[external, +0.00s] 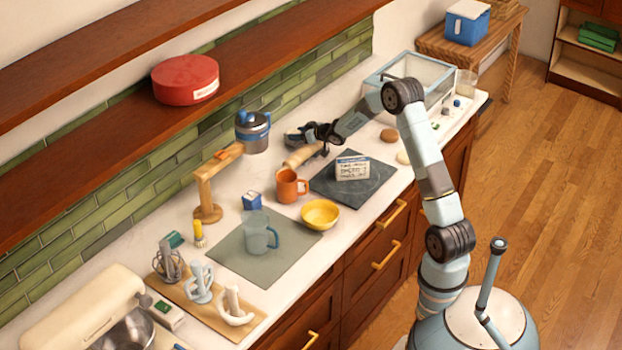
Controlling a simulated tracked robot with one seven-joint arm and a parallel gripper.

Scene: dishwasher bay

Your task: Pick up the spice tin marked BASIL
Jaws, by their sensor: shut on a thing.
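My gripper (296,136) is over the back part of the counter, reaching in from the right with its jaws to the left. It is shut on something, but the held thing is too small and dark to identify. No BASIL lettering is readable at this distance, so I cannot tell where the BASIL spice tin is. A tan wooden cylinder (300,157) lies just below and in front of my gripper; I cannot tell whether they touch. A grey canister with a blue lid and band (254,134) stands left of my jaws.
A dark slab (378,190) bears a lettered white block (352,168). Nearby are an orange mug (290,187), a yellow bowl (320,213) and a wooden stand (203,192). A clear bin (432,72) stands at right. A shelf (110,150) overhangs the back.

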